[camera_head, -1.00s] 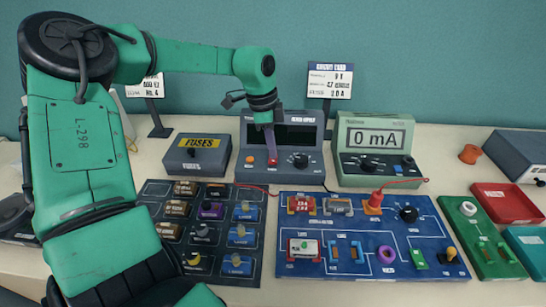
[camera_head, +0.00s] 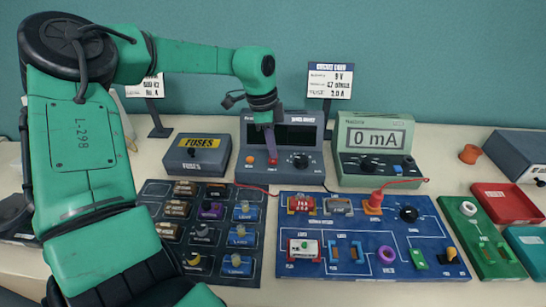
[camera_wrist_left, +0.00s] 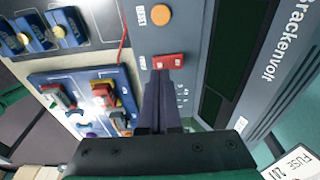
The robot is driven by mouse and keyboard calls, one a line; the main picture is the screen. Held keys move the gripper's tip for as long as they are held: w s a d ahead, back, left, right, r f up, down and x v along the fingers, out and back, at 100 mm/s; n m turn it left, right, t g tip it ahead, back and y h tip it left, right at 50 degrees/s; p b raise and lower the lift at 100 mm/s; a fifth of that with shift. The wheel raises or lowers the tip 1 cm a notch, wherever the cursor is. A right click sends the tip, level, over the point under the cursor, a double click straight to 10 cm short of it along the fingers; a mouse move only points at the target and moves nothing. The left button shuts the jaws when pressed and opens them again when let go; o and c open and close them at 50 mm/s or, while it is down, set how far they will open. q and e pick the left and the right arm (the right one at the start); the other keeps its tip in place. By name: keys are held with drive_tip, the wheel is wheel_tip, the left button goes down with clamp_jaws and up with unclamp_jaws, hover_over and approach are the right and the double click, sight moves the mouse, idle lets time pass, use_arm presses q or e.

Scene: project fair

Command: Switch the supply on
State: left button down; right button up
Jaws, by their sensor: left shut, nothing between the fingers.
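The grey bench supply (camera_head: 309,170) stands at the back middle, its display (camera_head: 298,136) dark. A red rocker switch (camera_wrist_left: 168,61) and an orange round button (camera_wrist_left: 161,14) are on its front panel, beside each other. My left gripper (camera_head: 272,159) is shut and empty, its purple fingers pointing down at the red switch. In the left wrist view the fingertips (camera_wrist_left: 160,76) are right at the switch's edge; I cannot tell whether they touch it. The head view shows only a little red at the tips.
A meter (camera_head: 376,137) reading 0 mA stands right of the supply, a fuses box (camera_head: 197,166) left. In front lie a blue circuit board (camera_head: 330,225) and a dark parts tray (camera_head: 217,247). A red wire runs between supply and board.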

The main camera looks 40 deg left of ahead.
sight(272, 161)
use_arm(q)
drive_tip(key=shift+f+b, duration=0.75)
drive_tip(key=shift+f, duration=0.15)
drive_tip(key=shift+r, duration=0.1)
wheel_tip(272, 161, up, 7)
drive_tip(key=p, duration=0.4)
drive_tip(key=shift+p, duration=0.4)
idle(0.5)
